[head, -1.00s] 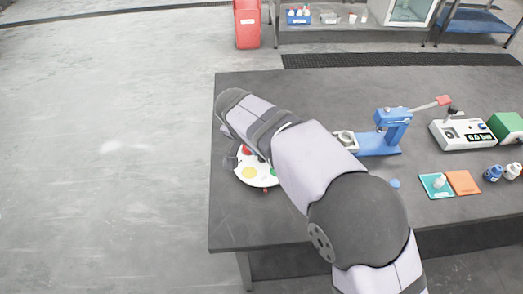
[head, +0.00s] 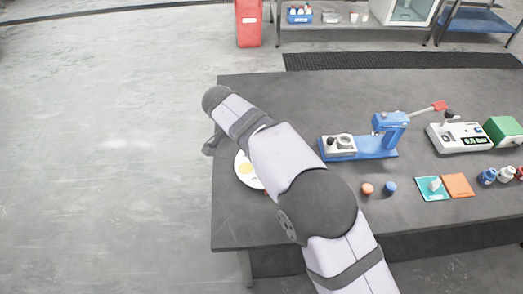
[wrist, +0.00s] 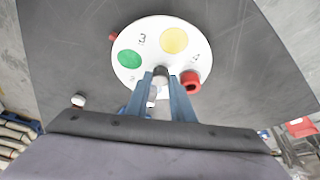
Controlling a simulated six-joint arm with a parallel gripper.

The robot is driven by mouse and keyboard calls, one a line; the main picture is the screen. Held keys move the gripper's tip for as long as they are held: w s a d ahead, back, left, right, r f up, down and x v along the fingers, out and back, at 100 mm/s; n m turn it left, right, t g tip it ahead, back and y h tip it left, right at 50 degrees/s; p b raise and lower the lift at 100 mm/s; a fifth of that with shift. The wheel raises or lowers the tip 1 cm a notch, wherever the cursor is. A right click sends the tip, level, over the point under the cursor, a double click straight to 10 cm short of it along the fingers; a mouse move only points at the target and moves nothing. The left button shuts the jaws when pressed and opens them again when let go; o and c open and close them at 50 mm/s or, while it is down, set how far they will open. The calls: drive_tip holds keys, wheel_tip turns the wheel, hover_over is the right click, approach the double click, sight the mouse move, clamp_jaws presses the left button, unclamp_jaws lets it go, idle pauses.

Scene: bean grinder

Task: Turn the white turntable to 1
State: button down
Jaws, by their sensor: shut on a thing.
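The white turntable (wrist: 128,75) lies on the dark table and fills the upper middle of the wrist view. It carries a green disc, a yellow disc, a red ring-like piece and printed numbers; 3 and 4 are readable. A small red mark (wrist: 112,38) sits at its rim. My gripper (wrist: 160,76) is shut on a dark-topped knob (wrist: 160,71) on the turntable. The fingers hide part of the near side. In the head view my arm covers most of the turntable (head: 241,178), and the fingertips are hidden.
A blue press-like device (head: 375,147) stands to the right. Beyond it are a white device with a display (head: 458,138) and a green box (head: 504,129). Orange (head: 367,188) and blue (head: 391,187) knobs sit nearer. The table's left edge is close to the turntable.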

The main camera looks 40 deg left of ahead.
drive_tip(key=shift+w+a+r+m+g+h+p, duration=0.15)
drive_tip(key=shift+m+h+p, duration=0.15)
drive_tip(key=shift+m+p, duration=0.6)
drive_tip(key=shift+s+d+m+g+h+p, duration=0.15)
drive_tip(key=shift+m+h+p, duration=0.15)
drive_tip(key=shift+m+p, duration=0.55)
drive_tip(key=shift+w+a+m+p, duration=0.1)
drive_tip(key=shift+m+p, duration=0.15)
drive_tip(key=shift+p, duration=0.35)
drive_tip(key=shift+m+g+h+p, duration=0.3)
drive_tip(key=shift+m+p, duration=0.3)
drive_tip(key=shift+p, duration=0.05)
drive_tip(key=c, duration=1.8)
unclamp_jaws()
wheel_tip(320, 180, up, 10)
drive_tip(key=shift+f+p, duration=0.1)
drive_tip(key=shift+p, duration=1.15)
